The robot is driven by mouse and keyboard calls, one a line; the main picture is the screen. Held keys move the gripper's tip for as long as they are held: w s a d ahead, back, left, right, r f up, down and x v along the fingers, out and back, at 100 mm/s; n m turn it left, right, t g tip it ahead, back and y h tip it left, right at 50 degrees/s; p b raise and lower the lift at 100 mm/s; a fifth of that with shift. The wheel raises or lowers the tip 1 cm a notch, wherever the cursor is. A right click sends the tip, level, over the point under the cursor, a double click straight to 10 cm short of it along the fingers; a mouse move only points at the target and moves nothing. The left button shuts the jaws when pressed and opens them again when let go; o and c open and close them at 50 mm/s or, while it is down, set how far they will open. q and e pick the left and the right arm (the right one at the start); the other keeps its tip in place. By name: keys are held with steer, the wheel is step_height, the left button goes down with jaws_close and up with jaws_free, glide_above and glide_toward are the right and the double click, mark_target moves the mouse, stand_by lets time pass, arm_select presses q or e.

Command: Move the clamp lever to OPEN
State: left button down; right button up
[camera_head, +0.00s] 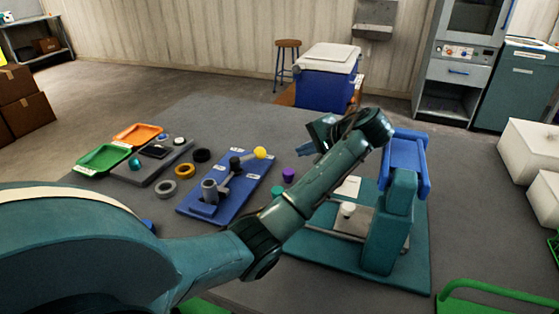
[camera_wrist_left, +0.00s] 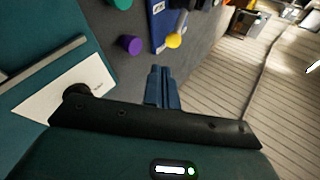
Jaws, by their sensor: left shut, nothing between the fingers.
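The clamp stands on a blue base plate (camera_head: 243,193) on the grey table, with a grey cylindrical body (camera_head: 209,190) near its front end. Its lever ends in a yellow ball knob (camera_head: 260,153) at the plate's far right edge. White labels on the plate are too small to read. The yellow knob also shows in the left wrist view (camera_wrist_left: 174,40), just beyond the fingertips. My left gripper (camera_head: 303,150) is shut and empty, to the right of the knob and apart from it. Its blue fingers (camera_wrist_left: 160,70) point toward the knob. My right gripper is not in view.
A purple piece (camera_head: 288,174) and a teal piece (camera_head: 277,191) stand right of the plate. A teal press (camera_head: 384,235) with a blue top is further right. Rings, including an orange one (camera_head: 185,171), and green (camera_head: 103,158) and orange trays (camera_head: 138,133) lie left.

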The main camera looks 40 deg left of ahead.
arm_select(q)
glide_toward(264, 157)
steer(key=f, duration=0.2)
steer(key=shift+a+f+b, duration=0.35)
steer(key=shift+b, duration=0.05)
steer(key=a, duration=0.1)
steer(key=a+f, duration=0.1)
steer(key=a, duration=0.1)
steer(key=shift+w+a, duration=0.25)
steer(key=shift+a, duration=0.4)
steer(key=shift+w, duration=0.15)
